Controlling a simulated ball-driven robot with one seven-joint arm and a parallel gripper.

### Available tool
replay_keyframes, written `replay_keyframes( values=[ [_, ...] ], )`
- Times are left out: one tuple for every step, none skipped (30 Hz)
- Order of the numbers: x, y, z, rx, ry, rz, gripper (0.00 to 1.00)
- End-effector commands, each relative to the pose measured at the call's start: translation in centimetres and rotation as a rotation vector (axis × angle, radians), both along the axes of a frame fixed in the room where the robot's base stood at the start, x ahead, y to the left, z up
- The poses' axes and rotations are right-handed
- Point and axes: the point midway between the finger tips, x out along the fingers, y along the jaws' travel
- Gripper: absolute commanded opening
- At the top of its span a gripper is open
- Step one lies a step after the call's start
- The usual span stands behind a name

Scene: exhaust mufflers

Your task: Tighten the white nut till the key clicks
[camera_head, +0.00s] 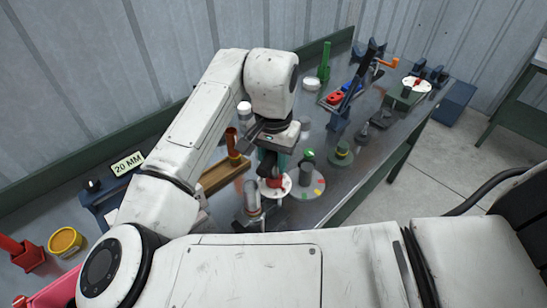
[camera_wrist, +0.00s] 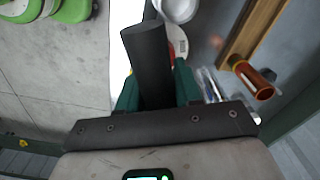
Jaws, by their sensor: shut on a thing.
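My gripper (camera_head: 270,160) is low over the near part of the bench, its green fingers pointing down. In the wrist view the fingers (camera_wrist: 158,88) are shut on a black cylindrical handle (camera_wrist: 147,60), which I take for the key's grip. Below the gripper in the head view is a red part (camera_head: 274,182) on a white round piece (camera_head: 264,189). I cannot tell whether this white piece is the nut, nor whether the key sits on it. In the wrist view the handle partly hides a white disc with red on it (camera_wrist: 178,42).
A grey disc with coloured marks (camera_head: 308,184) lies close to the right. A copper-coloured tube (camera_head: 232,142) stands by a wooden block (camera_head: 222,175) to the left. A green-based post (camera_head: 342,152) and a red-and-blue tool tray (camera_head: 338,97) stand farther back.

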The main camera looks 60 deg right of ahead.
Motion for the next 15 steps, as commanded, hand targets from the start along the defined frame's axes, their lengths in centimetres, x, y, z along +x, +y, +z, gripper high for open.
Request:
replay_keyframes(
  values=[
    [0.01,0.0,0.06,0.0,0.0,0.0,0.04],
    [0.01,0.0,0.06,-0.001,0.0,0.0,0.04],
    [0.01,0.0,0.06,-0.001,0.0,0.0,0.04],
    [0.01,0.0,0.06,-0.001,0.0,0.0,0.04],
    [0.01,-0.01,0.06,-0.001,0.0,0.0,0.04],
    [0.01,-0.01,0.06,-0.001,0.0,0.0,0.04],
    [0.01,-0.01,0.06,-0.001,0.0,0.0,0.04],
    [0.01,-0.01,0.06,-0.001,0.0,0.0,0.04],
    [0.01,-0.01,0.05,-0.001,0.0,-0.005,0.04],
    [0.01,-0.01,0.03,-0.001,0.0,-0.016,0.04],
    [0.01,-0.01,0.01,-0.001,0.0,-0.034,0.04],
    [0.02,-0.02,-0.02,0.0,0.0,-0.067,0.04],
    [0.03,-0.02,-0.03,0.0,0.0,-0.094,0.04],
    [0.03,-0.02,-0.03,0.0,-0.001,-0.121,0.04],
    [0.04,-0.01,-0.02,0.0,-0.001,-0.151,0.04]
  ],
)
